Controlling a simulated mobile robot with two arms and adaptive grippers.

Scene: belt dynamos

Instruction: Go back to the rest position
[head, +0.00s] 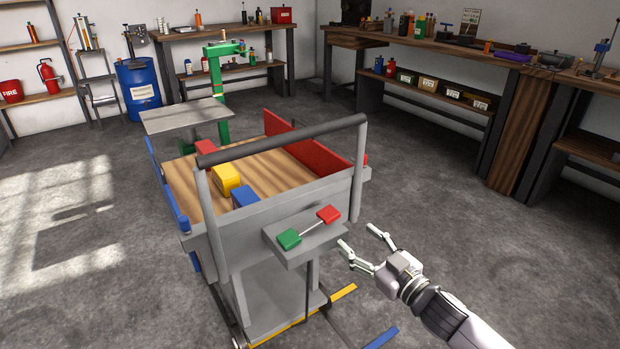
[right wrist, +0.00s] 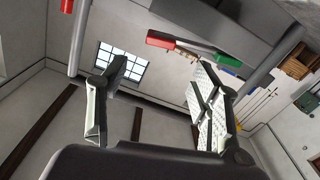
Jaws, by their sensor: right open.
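My right gripper (head: 363,248) is open and empty in the head view, just right of the cart's front shelf. Its two fingers also show spread in the right wrist view (right wrist: 160,112), with nothing between them. The grey cart (head: 280,225) has a wooden bed and a dark push bar. My left gripper is not in view.
On the cart bed stand a yellow block (head: 227,178) and a blue block (head: 245,195). Workbenches (head: 460,48) line the back and right walls. A blue barrel (head: 138,88) stands at the back left. The grey floor (head: 440,200) right of the cart is clear.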

